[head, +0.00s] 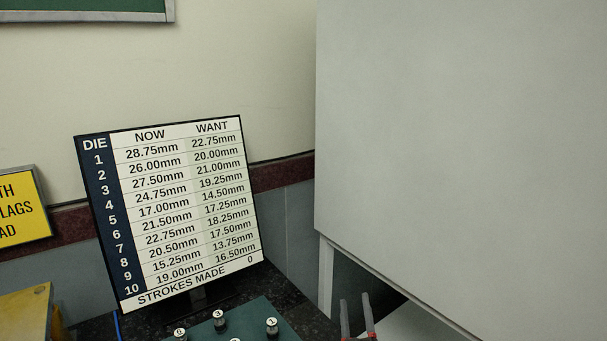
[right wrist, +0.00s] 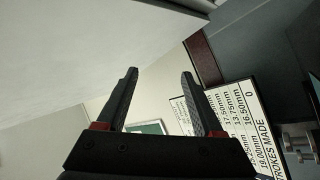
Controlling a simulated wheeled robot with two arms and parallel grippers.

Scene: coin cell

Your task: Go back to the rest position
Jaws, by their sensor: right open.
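My right gripper (head: 357,318) shows at the bottom edge of the head view, its two finger tips pointing up. It is beside the green block with numbered pegs and below the large grey panel. In the right wrist view my right gripper (right wrist: 158,85) has its two dark fingers spread apart with nothing between them. My left gripper is not in view.
A die table sign (head: 180,205) stands on the dark counter (head: 285,295); it also shows in the right wrist view (right wrist: 235,120). A green block (head: 245,315) with numbered pegs is at the bottom. A large grey panel (head: 460,150) fills the right. A yellow object (head: 25,315) is lower left.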

